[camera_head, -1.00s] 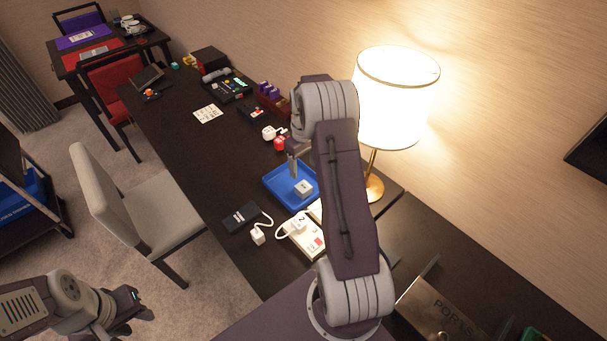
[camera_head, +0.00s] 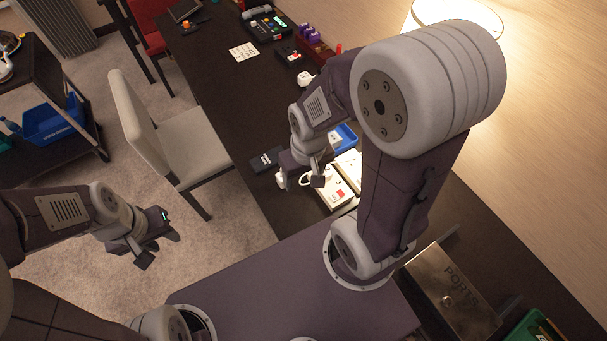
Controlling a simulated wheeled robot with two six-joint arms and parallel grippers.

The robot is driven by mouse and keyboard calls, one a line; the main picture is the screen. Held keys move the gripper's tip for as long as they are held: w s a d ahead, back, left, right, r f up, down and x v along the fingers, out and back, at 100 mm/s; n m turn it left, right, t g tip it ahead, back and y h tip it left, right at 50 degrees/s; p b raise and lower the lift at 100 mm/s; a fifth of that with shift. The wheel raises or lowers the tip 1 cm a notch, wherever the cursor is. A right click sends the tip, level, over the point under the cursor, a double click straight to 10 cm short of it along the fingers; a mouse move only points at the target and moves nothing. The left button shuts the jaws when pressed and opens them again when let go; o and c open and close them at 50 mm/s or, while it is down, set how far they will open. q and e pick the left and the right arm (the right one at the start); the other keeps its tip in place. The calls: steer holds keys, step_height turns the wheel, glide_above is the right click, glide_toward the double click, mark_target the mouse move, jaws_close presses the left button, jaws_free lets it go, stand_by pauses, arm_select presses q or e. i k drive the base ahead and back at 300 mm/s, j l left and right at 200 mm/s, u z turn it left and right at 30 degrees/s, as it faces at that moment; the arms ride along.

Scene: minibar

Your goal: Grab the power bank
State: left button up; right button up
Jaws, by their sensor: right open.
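A flat dark box (camera_head: 267,160) with a pale label lies on the desk and looks like the power bank. Near its right end is a small white block (camera_head: 281,180), partly hidden by my right gripper.
My right arm hides much of a blue tray (camera_head: 347,136) and the desk's right side. A grey chair (camera_head: 184,145) stands at the desk's left edge. A lamp (camera_head: 455,15), a white card (camera_head: 243,52) and a metal box (camera_head: 450,300) are also in view.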

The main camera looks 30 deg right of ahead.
mark_target(264, 162)
steer(key=j+z, duration=0.7)
steer(key=j, duration=0.2)
steer(key=i+j+z, duration=0.15)
steer(key=j+z, duration=0.35)
steer(key=i+j+z, duration=0.1)
steer(key=j+z, duration=0.85)
steer(key=k+j+z, duration=0.1)
steer(key=j+z, duration=0.35)
steer(key=j, duration=0.15)
steer(key=j+z, duration=0.25)
